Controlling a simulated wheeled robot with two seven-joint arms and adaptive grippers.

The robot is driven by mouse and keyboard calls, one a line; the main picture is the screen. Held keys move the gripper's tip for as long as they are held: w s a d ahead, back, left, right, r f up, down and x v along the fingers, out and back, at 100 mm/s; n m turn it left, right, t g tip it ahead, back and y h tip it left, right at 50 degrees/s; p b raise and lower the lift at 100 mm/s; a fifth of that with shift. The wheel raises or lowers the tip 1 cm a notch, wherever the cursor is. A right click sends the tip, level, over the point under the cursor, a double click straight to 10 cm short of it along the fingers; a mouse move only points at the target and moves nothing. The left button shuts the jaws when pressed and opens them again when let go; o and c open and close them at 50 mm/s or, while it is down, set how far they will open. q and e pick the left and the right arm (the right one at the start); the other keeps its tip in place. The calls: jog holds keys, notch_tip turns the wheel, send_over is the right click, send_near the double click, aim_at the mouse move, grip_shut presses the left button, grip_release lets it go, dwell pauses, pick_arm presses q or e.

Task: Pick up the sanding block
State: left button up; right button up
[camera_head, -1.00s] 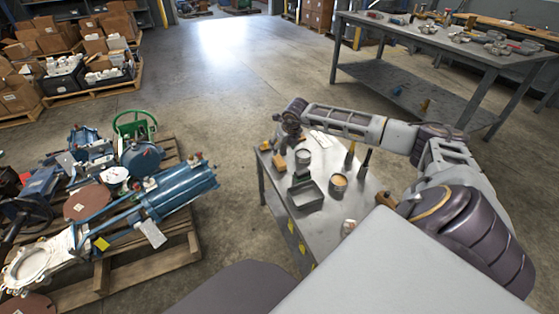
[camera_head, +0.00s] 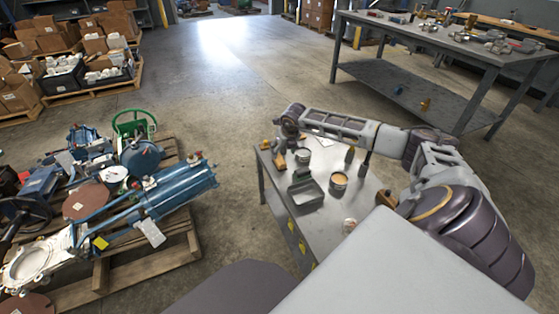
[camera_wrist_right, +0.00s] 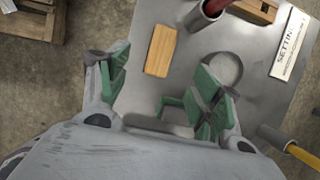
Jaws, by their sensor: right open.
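The sanding block (camera_wrist_right: 160,51) is a tan, rounded rectangle lying flat on the grey metal bench top. In the right wrist view it sits just beyond the fingertips, between the lines of the two fingers. My right gripper (camera_wrist_right: 162,78) has green-padded fingers spread apart with nothing between them. I cannot tell the exact height of the gap. My left gripper is not in view.
On the bench (camera_head: 325,222) stand a grey tray (camera_head: 306,194), a can with tan contents (camera_head: 339,179) and another can (camera_head: 303,157). A printed sign (camera_wrist_right: 293,44) lies at the right. A pallet with blue machinery (camera_head: 175,190) stands left of the bench, across open floor.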

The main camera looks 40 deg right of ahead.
aim_at(280, 159)
jog(key=x, duration=0.3)
jog(key=shift+f+b, duration=0.25)
jog(key=shift+b, duration=0.15)
jog(key=shift+x, duration=0.8)
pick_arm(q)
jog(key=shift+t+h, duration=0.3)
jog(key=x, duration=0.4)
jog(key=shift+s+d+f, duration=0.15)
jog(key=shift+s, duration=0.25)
pick_arm(e)
jog(key=shift+w+d+f+b, duration=0.1)
jog(key=shift+w+f+b, duration=0.15)
jog(key=shift+f+b, duration=0.2)
jog(key=shift+b+x, duration=0.4)
jog(key=shift+x, duration=0.35)
jog(key=shift+b+x, duration=0.55)
jog(key=shift+x, duration=0.8)
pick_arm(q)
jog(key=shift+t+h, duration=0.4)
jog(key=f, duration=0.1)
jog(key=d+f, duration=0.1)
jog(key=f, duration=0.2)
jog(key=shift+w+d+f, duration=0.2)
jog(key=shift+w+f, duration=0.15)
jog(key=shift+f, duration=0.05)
pick_arm(e)
jog(key=shift+d, duration=0.1)
